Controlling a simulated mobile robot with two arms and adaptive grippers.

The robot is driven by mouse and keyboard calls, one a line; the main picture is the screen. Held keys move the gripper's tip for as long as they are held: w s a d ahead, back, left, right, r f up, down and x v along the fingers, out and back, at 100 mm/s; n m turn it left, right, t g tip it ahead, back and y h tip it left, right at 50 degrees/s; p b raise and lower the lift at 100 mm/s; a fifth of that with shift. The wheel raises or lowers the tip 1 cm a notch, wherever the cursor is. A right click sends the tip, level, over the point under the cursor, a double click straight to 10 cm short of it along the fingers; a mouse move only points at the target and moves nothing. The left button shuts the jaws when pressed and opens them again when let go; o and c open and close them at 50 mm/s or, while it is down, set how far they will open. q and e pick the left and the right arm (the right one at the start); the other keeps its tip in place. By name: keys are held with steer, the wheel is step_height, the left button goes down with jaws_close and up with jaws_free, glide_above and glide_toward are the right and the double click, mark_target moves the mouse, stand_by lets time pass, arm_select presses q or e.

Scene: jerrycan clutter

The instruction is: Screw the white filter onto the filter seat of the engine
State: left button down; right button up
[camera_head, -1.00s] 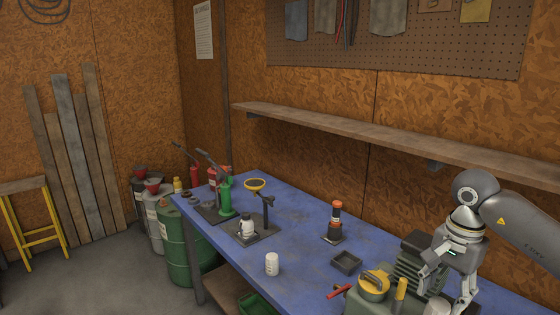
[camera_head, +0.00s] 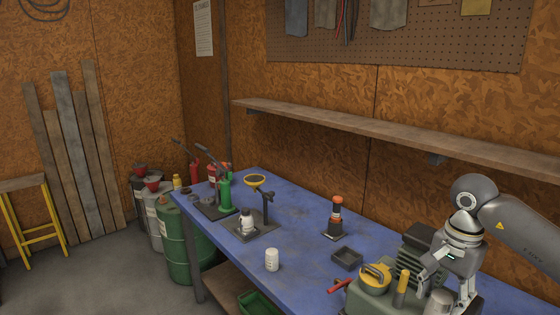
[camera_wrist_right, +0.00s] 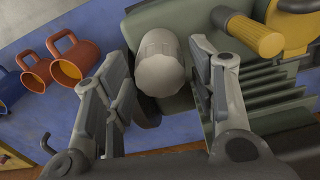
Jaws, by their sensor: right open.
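A white ribbed filter (camera_wrist_right: 160,65) sits at the side of the green-grey engine (camera_wrist_right: 185,20) in the right wrist view. It also shows as a pale cylinder (camera_head: 438,302) low in the head view, beside the engine (camera_head: 372,299). My right gripper (camera_wrist_right: 157,58) is open, with one finger on each side of the filter. A gap shows between the filter and each finger. The filter's seat is hidden behind it, so I cannot tell how it is seated. The right gripper (camera_head: 447,288) also shows in the head view. My left gripper is not in view.
A small white can (camera_head: 272,260) stands on the blue workbench (camera_head: 310,250). A yellow-handled part (camera_wrist_right: 255,36) sticks out of the engine near the right finger. Orange mugs (camera_wrist_right: 73,57) are left of the gripper. A shelf (camera_head: 380,133) runs along the wall behind.

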steer(key=c, duration=0.7)
steer(key=m, duration=0.5)
steer(key=shift+p, duration=0.3)
steer(key=shift+m, duration=0.3)
steer(key=m, duration=0.4)
steer(key=shift+m, duration=0.3)
steer(key=shift+m+p, duration=0.4)
steer(key=shift+m, duration=2)
